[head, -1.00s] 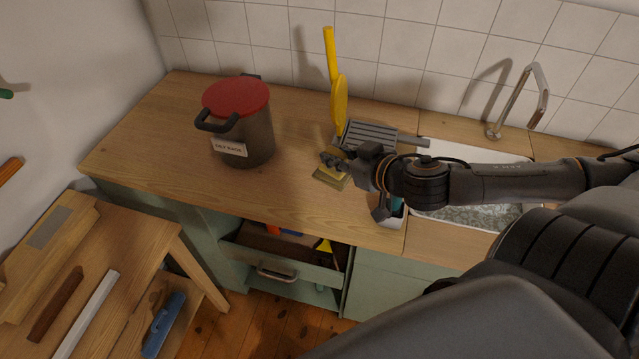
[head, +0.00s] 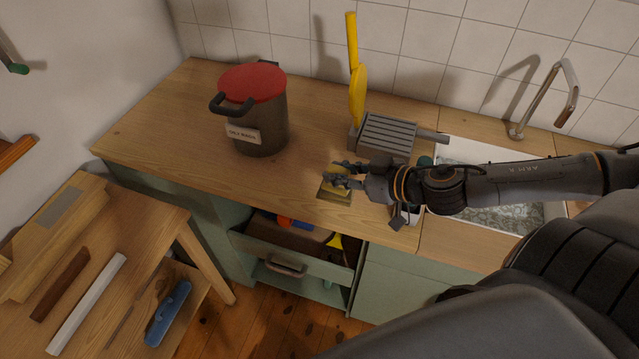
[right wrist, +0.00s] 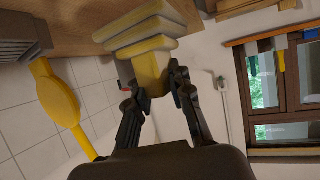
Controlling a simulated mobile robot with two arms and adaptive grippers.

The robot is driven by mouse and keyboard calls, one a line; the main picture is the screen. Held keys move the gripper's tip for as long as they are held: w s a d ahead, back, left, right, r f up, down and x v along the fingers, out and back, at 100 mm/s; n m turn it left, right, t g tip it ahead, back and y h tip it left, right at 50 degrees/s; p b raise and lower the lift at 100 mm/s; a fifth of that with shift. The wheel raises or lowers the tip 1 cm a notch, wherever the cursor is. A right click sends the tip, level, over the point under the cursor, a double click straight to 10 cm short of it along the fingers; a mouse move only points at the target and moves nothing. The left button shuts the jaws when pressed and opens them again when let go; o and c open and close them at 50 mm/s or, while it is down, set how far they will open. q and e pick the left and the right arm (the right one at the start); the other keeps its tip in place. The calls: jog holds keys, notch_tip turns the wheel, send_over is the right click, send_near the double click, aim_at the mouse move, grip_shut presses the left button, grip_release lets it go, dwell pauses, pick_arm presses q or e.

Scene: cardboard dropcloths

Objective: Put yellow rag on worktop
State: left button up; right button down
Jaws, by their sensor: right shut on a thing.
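My right gripper (head: 345,178) is over the worktop (head: 180,115), left of the sink. It is shut on the yellow rag (head: 335,188), which looks like a folded stack of layers. In the right wrist view the rag (right wrist: 140,35) sits between the two fingers (right wrist: 155,88), with the wooden worktop right behind it. The rag is at or very near the worktop surface; I cannot tell whether it touches. My left gripper is not in view.
A dark pot with a red lid (head: 252,84) stands left on the worktop. A grey ribbed holder (head: 388,135) and an upright yellow tool (head: 357,95) stand behind the gripper. The sink (head: 490,150) is right. An open drawer (head: 290,245) is below. The worktop between pot and gripper is clear.

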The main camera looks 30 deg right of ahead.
jog(key=shift+w+f+b, duration=0.3)
jog(key=shift+w+b, duration=0.35)
jog(key=shift+w, duration=0.55)
jog(key=shift+w+d+f+p, duration=0.1)
jog(key=shift+w+p, duration=0.25)
jog(key=w+f+p, duration=0.1)
jog(key=w+f, duration=0.1)
jog(key=f, duration=0.1)
jog(key=w+f, duration=0.3)
jog(key=shift+w+f+p, duration=0.2)
jog(key=shift+w+p, duration=0.15)
jog(key=shift+p, duration=0.05)
notch_tip(320, 180, down, 3)
jog(key=shift+f, duration=0.2)
